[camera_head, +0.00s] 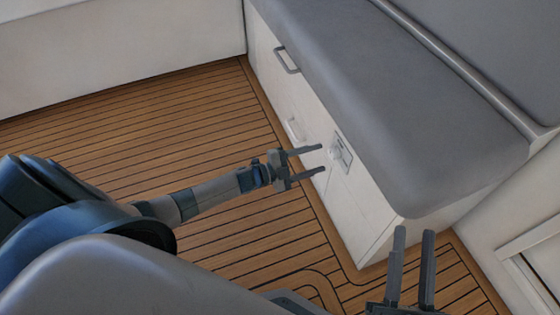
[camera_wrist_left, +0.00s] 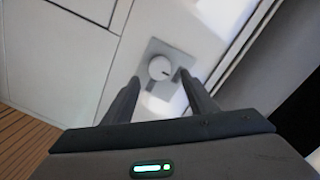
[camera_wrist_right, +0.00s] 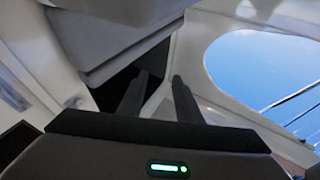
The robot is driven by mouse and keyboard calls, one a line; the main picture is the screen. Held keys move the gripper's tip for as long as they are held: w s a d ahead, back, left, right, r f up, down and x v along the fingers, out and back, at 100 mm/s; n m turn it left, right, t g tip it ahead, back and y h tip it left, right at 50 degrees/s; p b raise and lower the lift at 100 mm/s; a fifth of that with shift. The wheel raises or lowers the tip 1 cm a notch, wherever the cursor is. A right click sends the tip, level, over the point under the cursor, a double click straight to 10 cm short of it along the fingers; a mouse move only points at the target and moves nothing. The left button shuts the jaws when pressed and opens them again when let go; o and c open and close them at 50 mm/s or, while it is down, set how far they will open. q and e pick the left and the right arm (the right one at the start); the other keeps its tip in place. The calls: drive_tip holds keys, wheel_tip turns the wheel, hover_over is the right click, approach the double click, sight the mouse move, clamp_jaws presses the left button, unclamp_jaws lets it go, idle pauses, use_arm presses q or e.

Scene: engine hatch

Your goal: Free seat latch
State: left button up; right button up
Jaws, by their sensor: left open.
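The seat latch (camera_head: 338,152) is a small grey plate with a round pale knob on the white front of the seat base. In the left wrist view the knob (camera_wrist_left: 160,68) sits on its grey plate (camera_wrist_left: 167,52), between and beyond my fingertips. My left gripper (camera_head: 319,159) is open and empty, its fingers pointing at the latch with a gap left between. My right gripper (camera_head: 413,232) is near the seat's front corner, its two fingers apart and nothing between them. In the right wrist view its fingers (camera_wrist_right: 160,85) also stand apart.
The grey seat cushion (camera_head: 390,110) overhangs the white seat base (camera_head: 358,205). Handles (camera_head: 287,62) and (camera_head: 294,130) stick out from the base front. The wooden floor (camera_head: 150,120) is clear to the left. A round window (camera_wrist_right: 265,75) shows in the right wrist view.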

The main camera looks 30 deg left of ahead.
use_arm(q)
drive_tip(key=p+v, duration=0.1)
drive_tip(key=v, duration=1.1)
drive_tip(key=shift+a, duration=0.15)
use_arm(e)
drive_tip(key=f+g, duration=0.1)
drive_tip(key=w+f+g, duration=0.1)
drive_tip(key=f, duration=0.1)
drive_tip(key=f+g+h, duration=0.1)
drive_tip(key=f, duration=0.1)
drive_tip(key=shift+w+d, duration=0.2)
drive_tip(key=shift+w, duration=0.2)
use_arm(q)
drive_tip(key=shift+s+r, duration=0.1)
drive_tip(key=shift+s, duration=0.1)
